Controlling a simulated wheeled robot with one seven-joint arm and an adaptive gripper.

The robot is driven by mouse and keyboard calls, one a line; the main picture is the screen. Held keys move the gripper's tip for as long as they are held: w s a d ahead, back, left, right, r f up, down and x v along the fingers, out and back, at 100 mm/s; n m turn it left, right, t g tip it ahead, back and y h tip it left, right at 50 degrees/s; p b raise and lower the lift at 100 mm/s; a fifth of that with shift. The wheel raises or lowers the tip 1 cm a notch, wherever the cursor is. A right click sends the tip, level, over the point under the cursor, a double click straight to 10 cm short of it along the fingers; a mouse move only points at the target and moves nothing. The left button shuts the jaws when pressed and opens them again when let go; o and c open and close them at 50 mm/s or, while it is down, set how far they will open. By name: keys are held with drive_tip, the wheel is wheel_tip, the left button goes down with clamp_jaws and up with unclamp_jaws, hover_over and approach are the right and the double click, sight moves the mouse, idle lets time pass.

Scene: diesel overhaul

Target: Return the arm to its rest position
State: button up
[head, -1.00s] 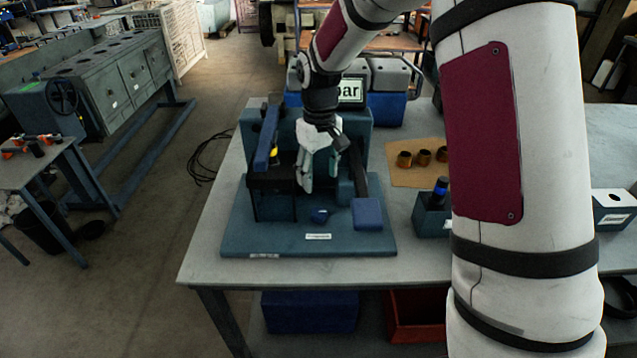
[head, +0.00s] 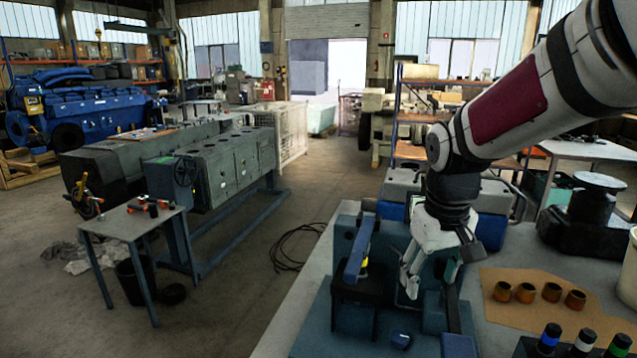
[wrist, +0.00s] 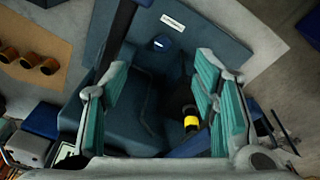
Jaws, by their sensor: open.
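My gripper (head: 428,278) is open and empty, pointing down over the blue-green test stand (head: 316,335) on the workbench. In the wrist view, its two green-padded fingers (wrist: 160,100) stand wide apart, with the stand's base (wrist: 205,38) below. A yellow-banded dark part (wrist: 190,120) shows beside the right-hand finger. My arm reaches in from the upper right of the head view. I cannot tell whether a finger touches the stand.
Brass bushings (head: 525,293) lie on a brown sheet (head: 497,280) right of the stand. Capped bottles (head: 550,338) stand at the front right. A small table (head: 125,222) is at left.

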drive_tip(key=s+r+m+t, duration=0.1)
drive_tip(key=s+r, duration=0.2)
drive_tip(key=s, duration=0.7)
drive_tip(key=s+r+m+t, duration=0.1)
drive_tip(key=s+r+t, duration=0.1)
drive_tip(key=s, duration=0.8)
drive_tip(key=shift+a+r+y, duration=0.2)
drive_tip(key=shift+r+y, duration=0.1)
drive_tip(key=shift+r, duration=0.4)
